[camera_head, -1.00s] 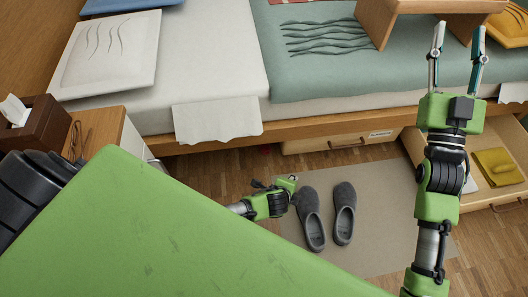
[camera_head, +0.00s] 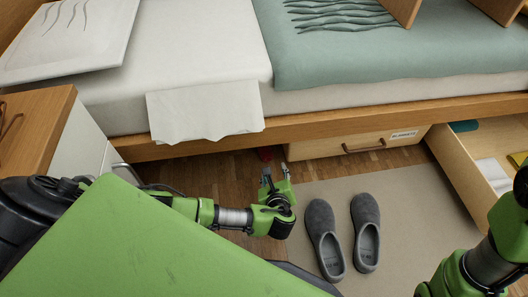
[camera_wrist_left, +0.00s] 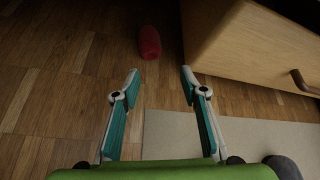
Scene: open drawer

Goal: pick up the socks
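A red rounded bundle (camera_wrist_left: 149,42), seemingly the rolled socks, lies on the wooden floor near the corner of the under-bed drawer. In the head view only a bit of the red bundle (camera_head: 265,154) shows beside the drawer front, above my left gripper. My left gripper (camera_head: 275,178) is low over the floor, left of the slippers. In the left wrist view the left gripper (camera_wrist_left: 160,74) is open and empty, its fingers apart, with the red bundle beyond the tips. My right arm shows at the lower right, its gripper outside the picture.
A closed drawer (camera_head: 352,143) under the bed stands just right of the red bundle. Grey slippers (camera_head: 345,237) rest on a beige mat (camera_head: 408,193). An open drawer (camera_head: 462,169) juts out at the right. A nightstand (camera_head: 38,125) stands left.

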